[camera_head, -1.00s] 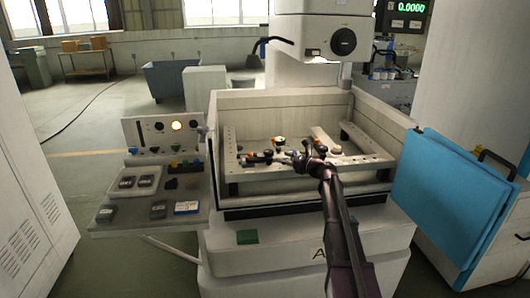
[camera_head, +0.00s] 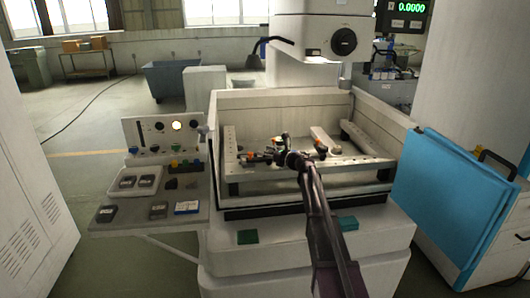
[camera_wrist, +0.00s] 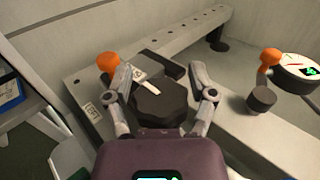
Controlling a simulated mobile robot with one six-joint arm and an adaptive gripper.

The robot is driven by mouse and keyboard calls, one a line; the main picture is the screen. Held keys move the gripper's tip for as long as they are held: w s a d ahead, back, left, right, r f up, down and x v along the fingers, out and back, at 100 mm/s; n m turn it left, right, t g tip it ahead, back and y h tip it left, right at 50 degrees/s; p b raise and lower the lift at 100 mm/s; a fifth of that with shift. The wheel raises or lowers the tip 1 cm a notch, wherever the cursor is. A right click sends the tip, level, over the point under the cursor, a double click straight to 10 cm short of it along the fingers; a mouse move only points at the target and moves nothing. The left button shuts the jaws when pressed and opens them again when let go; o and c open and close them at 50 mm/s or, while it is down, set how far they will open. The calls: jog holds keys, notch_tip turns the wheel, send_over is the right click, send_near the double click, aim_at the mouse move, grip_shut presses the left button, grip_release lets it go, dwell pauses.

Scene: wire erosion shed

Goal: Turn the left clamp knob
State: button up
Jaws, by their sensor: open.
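In the wrist view a dark lobed knob (camera_wrist: 160,104) with a white pointer mark sits on the left clamp (camera_wrist: 148,72), which has an orange ball (camera_wrist: 107,62). My gripper (camera_wrist: 160,82) is open, with one finger on each side of the knob. I cannot tell whether either finger touches it. In the head view my gripper (camera_head: 283,146) is over the left part of the work frame and hides most of the knob. The left clamp's orange end (camera_head: 250,157) shows to its left.
Right of the gripper are a second orange ball (camera_wrist: 270,57), a dark cylinder (camera_wrist: 262,99) and a round dial with a green display (camera_wrist: 298,70). A pale rail (camera_wrist: 190,38) with holes runs behind. The tank wall (camera_head: 275,105) encloses the frame. A control shelf (camera_head: 110,222) stands left.

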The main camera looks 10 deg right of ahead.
jog(key=c, duration=0.9)
